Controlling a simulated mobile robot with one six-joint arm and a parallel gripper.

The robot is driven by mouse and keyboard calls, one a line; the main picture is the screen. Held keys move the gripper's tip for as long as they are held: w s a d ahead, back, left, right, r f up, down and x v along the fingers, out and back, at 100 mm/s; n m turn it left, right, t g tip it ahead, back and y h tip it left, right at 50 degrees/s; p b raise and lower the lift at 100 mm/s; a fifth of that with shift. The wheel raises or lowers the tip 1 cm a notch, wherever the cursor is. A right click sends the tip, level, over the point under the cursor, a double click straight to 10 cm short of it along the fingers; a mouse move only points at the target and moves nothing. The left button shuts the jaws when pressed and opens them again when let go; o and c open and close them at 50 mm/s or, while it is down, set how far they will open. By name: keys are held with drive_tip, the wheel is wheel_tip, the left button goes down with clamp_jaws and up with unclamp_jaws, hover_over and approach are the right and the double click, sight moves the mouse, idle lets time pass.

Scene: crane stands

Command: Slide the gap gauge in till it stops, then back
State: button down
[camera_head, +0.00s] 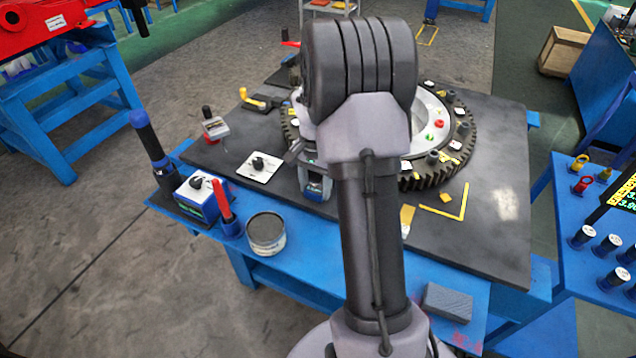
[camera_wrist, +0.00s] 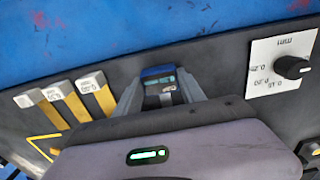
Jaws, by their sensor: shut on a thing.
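My gripper (camera_wrist: 163,92) shows in the wrist view with its two grey fingers on either side of a small blue-and-dark piece (camera_wrist: 160,76). It is shut on this piece, which lies low over the dark table plate. I cannot tell for sure that the piece is the gap gauge. In the wrist view, yellow strips with pale, numbered end blocks (camera_wrist: 58,91) lie to the left of the gripper. In the head view my gripper (camera_head: 314,186) is left of my arm, near the gear ring (camera_head: 440,178). Its contact with any gap is hidden.
A white dial plate with a black knob (camera_head: 259,166) lies left of the gripper in the head view. A tin (camera_head: 266,235), a blue box (camera_head: 198,196) and a red-handled tool (camera_head: 222,198) stand at the front left. A grey block (camera_head: 447,301) lies at the front right.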

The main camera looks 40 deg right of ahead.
drive_tip(key=shift+s+a, duration=0.35)
drive_tip(key=shift+a, duration=0.5)
drive_tip(key=c, duration=0.7)
unclamp_jaws()
drive_tip(key=shift+a, duration=0.1)
drive_tip(key=shift+r, duration=0.1)
wheel_tip(320, 180, up, 17)
drive_tip(key=p, duration=0.6)
drive_tip(key=shift+r+p, duration=0.15)
drive_tip(key=shift+p, duration=0.2)
